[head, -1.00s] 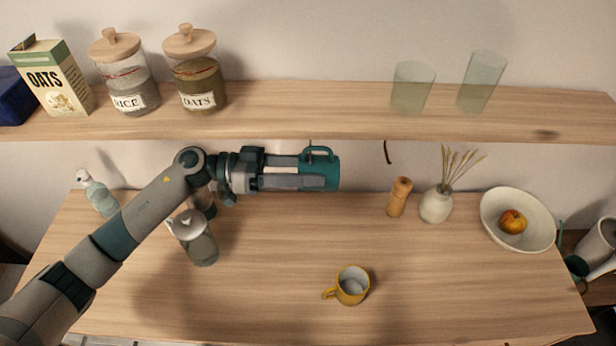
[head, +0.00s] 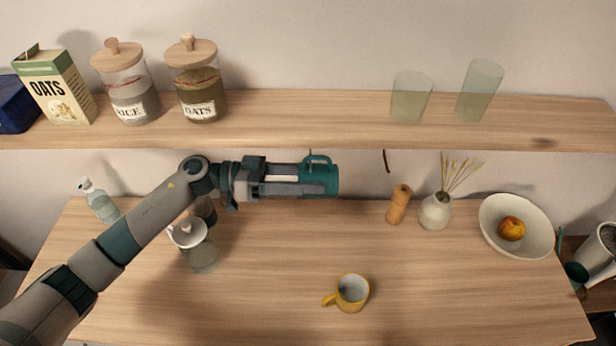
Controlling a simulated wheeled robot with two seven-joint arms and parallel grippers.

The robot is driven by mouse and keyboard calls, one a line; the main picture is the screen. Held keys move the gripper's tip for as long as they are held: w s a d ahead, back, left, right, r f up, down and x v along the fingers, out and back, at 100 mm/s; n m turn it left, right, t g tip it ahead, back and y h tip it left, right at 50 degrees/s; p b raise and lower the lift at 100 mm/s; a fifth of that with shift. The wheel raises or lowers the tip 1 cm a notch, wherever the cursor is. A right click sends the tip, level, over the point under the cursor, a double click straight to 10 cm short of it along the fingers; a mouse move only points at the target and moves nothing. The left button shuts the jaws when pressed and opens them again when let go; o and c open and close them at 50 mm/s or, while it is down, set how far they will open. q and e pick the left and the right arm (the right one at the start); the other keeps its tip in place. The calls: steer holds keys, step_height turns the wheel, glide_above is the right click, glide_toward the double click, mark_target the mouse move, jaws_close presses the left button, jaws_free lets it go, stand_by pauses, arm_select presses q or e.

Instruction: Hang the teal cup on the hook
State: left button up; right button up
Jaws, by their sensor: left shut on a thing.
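The teal cup (head: 325,180) is held in the air just below the shelf's front edge, its handle on the upper side. My left gripper (head: 300,181) reaches in from the left and is shut on the cup. A dark hook (head: 387,161) hangs under the shelf to the right of the cup, apart from it. A small dark tip (head: 310,153) shows under the shelf by the cup handle; I cannot tell whether it is another hook or whether the handle touches it. My right gripper is not in view.
The wooden shelf (head: 300,122) runs above the cup. On the table (head: 270,270) stand a yellow mug (head: 352,293), a lidded glass jar (head: 200,250), a wooden mill (head: 398,205), a vase (head: 435,211) and a bowl (head: 490,222). The table's middle is otherwise mostly clear.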

arm_select(q)
steer(key=o, duration=1.4)
steer(key=shift+a, duration=0.15)
steer(key=shift+a+f+b, duration=0.1)
steer(key=shift+a+b, duration=0.25)
steer(key=shift+a, duration=0.15)
steer(key=a+b, duration=0.2)
steer(key=a, duration=0.3)
steer(key=a+b, duration=0.2)
steer(key=a, duration=0.3)
steer(key=a+b, duration=0.3)
steer(key=a, duration=0.3)
steer(key=shift+a+r, duration=0.1)
steer(key=shift+r, duration=0.25)
